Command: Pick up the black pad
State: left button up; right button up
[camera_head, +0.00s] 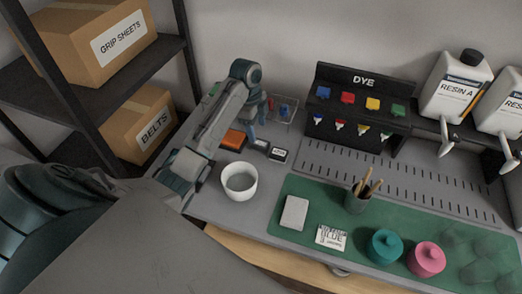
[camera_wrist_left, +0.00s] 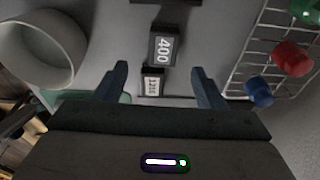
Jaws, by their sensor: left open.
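The black pad (camera_head: 279,155) is a small dark block with a white label, lying on the grey bench behind the white bowl in the head view. In the left wrist view the black pad (camera_wrist_left: 152,80) seems to read 1200 and shows between the fingers, apart from both. My left gripper (camera_head: 260,121) is open and empty, above the bench by the pads; its fingers also show in the left wrist view (camera_wrist_left: 158,70). A grey pad marked 400 (camera_wrist_left: 165,46) lies beside the black one. My right gripper is not in view.
An orange block (camera_head: 233,139) lies left of the pads. A white bowl (camera_head: 239,194) stands in front and a wire basket (camera_wrist_left: 250,45) with red and blue items behind. The dye rack (camera_head: 360,78) and green mat (camera_head: 290,245) are to the right.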

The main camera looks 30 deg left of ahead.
aim_at(260, 143)
pick_arm(q)
notch_tip(260, 143, down, 3)
jog(key=shift+w+d+r+b, duration=0.1)
jog(key=shift+d+r+b, duration=0.1)
jog(key=shift+b, duration=0.55)
jog(key=shift+f+b, duration=0.35)
jog(key=shift+w+f+b, duration=0.1)
jog(key=shift+f+b, duration=0.4)
jog(key=shift+w+f, duration=0.1)
jog(key=shift+f, duration=0.3)
jog(key=shift+d+f, duration=0.2)
jog(key=shift+f, duration=0.9)
jog(key=c, duration=1)
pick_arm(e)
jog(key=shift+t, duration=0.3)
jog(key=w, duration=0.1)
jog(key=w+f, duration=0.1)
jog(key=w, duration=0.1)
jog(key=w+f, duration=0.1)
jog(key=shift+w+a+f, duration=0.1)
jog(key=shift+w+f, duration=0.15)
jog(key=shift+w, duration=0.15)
